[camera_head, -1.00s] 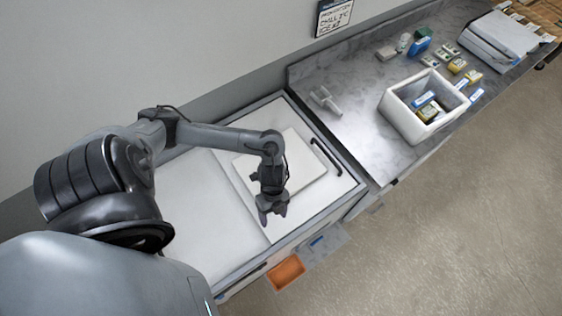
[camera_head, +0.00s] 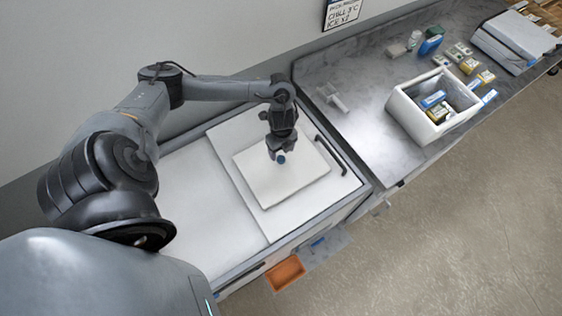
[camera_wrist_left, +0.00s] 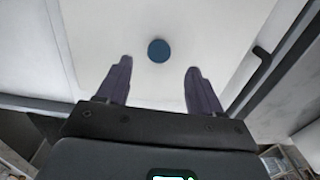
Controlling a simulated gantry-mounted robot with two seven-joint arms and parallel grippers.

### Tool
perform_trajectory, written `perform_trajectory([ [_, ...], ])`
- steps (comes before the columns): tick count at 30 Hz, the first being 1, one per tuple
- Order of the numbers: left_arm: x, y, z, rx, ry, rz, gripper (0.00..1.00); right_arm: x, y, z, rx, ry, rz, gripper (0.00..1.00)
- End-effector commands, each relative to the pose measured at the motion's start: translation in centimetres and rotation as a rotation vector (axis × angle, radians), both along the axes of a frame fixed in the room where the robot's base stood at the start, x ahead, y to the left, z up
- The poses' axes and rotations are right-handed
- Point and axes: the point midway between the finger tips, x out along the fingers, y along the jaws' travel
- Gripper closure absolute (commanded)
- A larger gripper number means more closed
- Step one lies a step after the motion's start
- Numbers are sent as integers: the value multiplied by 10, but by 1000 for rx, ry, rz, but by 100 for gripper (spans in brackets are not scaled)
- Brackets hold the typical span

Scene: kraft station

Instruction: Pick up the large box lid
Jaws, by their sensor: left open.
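The large box lid (camera_head: 290,182) is a flat white square panel lying on the white freezer-like chest in the head view. It has a small round blue knob (camera_head: 281,159), which also shows in the left wrist view (camera_wrist_left: 158,50). The white lid surface (camera_wrist_left: 215,35) fills much of that view. My left gripper (camera_head: 276,151) is over the lid, pointing down beside the knob. In the left wrist view its two fingers (camera_wrist_left: 159,68) are apart with nothing between them, and the knob lies just beyond their tips. My right gripper is not in view.
The chest top (camera_head: 190,205) has a black handle (camera_head: 331,155) right of the lid. On the grey counter (camera_head: 365,120) stand an open white box (camera_head: 411,122) with small packs inside, several loose packs, and a stacked white-and-blue box (camera_head: 515,40). An orange tray (camera_head: 285,272) sits at the chest's front.

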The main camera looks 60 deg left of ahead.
Motion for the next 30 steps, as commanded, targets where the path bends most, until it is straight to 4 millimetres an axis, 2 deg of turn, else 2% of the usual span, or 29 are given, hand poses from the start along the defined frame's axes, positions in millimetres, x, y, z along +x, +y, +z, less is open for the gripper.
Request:
perform_trajectory([
  [5,-2,0,-14,-1,3,2,34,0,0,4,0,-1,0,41],
  [12,-2,1,-45,-1,2,1,34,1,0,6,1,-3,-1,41],
  [23,-2,1,-52,1,0,-1,34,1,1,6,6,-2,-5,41],
  [30,-2,1,-52,1,0,-1,71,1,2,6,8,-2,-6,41],
])
